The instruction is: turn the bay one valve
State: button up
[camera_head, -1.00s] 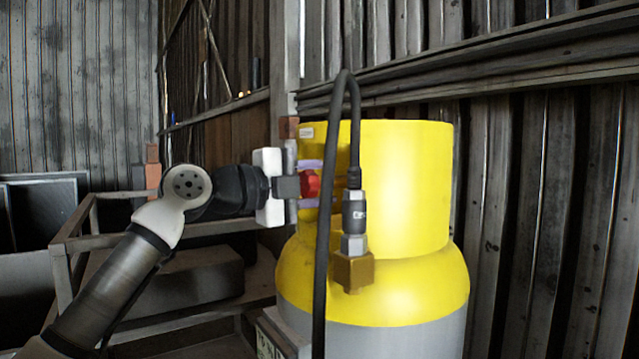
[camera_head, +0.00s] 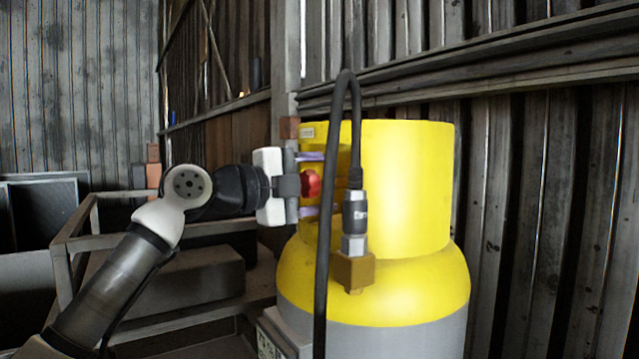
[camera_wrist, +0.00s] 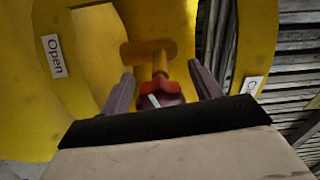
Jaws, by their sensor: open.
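The valve is a red knob (camera_head: 311,184) on the yellow cylinder (camera_head: 405,190). In the wrist view the red knob (camera_wrist: 160,90) has a short white stripe, slightly tilted, and sits in front of a brass stem (camera_wrist: 158,60). My gripper (camera_head: 318,184) is level with the knob, its purple fingers above and below it. In the wrist view my gripper (camera_wrist: 160,84) is open, with a finger on each side of the knob and gaps between. An "Open" label (camera_wrist: 54,56) is at the left. A second label (camera_wrist: 252,86), only partly readable, is at the right.
A black hose (camera_head: 325,240) loops down in front of the cylinder, close to the fingers, to a brass fitting (camera_head: 354,270). A metal frame rack (camera_head: 80,242) stands behind my arm. A corrugated wall (camera_head: 550,200) is behind and to the right.

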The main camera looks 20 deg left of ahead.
jog(key=b+v, duration=0.3)
jog(key=v, duration=1)
jog(key=shift+s+a, duration=0.25)
jog(key=shift+s, duration=0.05)
